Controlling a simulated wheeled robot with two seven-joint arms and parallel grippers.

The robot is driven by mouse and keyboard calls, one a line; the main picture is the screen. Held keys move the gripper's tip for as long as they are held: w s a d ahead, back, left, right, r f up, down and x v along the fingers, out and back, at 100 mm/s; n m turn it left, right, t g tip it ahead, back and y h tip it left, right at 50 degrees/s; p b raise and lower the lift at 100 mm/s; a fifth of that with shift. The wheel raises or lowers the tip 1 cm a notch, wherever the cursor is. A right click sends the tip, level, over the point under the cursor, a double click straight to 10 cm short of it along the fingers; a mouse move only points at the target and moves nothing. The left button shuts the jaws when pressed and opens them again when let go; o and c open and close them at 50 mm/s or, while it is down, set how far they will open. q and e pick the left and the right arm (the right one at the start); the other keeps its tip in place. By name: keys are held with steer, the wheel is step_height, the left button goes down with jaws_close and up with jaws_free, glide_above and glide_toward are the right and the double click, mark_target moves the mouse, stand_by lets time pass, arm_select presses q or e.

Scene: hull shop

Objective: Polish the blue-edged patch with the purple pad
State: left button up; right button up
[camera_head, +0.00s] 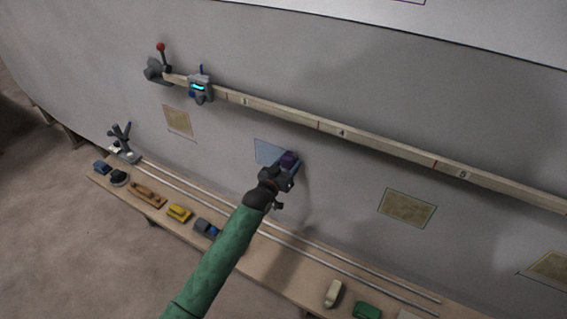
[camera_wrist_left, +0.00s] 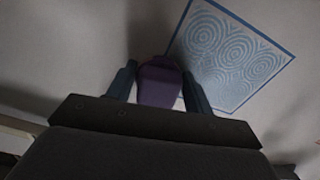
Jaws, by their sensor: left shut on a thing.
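The blue-edged patch (camera_head: 266,152) is on the grey hull wall in the middle of the head view, partly hidden by the pad and my gripper. In the left wrist view the patch (camera_wrist_left: 236,52) shows a blue border and pale blue swirl rings. My left gripper (camera_head: 280,173) is shut on the purple pad (camera_head: 289,160), at the patch's right side. In the left wrist view the pad (camera_wrist_left: 160,84) sits between the two fingers, over the patch's lower left edge. I cannot tell whether the pad touches the wall. My right gripper is not in view.
A wooden rail (camera_head: 385,147) with numbers runs along the wall above, carrying a gauge with a lit display (camera_head: 199,88). Other patches (camera_head: 407,208) are brown. A wooden bench (camera_head: 285,267) below holds several tools, including a yellow block (camera_head: 179,212), and long metal rods.

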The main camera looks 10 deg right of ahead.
arm_select(q)
steer(key=shift+w+a+b, duration=0.25)
steer(key=shift+w+a, duration=0.35)
steer(key=shift+a, duration=0.2)
steer(key=shift+w+a+b, duration=0.25)
steer(key=shift+w+a, duration=0.35)
steer(key=shift+a, duration=0.2)
steer(key=o, duration=0.3)
steer(key=c, duration=0.3)
steer(key=shift+s+a, duration=0.1)
steer(key=shift+s, duration=0.05)
steer(key=shift+s+a+p, duration=0.25)
steer(key=shift+s+p, duration=0.05)
steer(key=shift+s, duration=0.1)
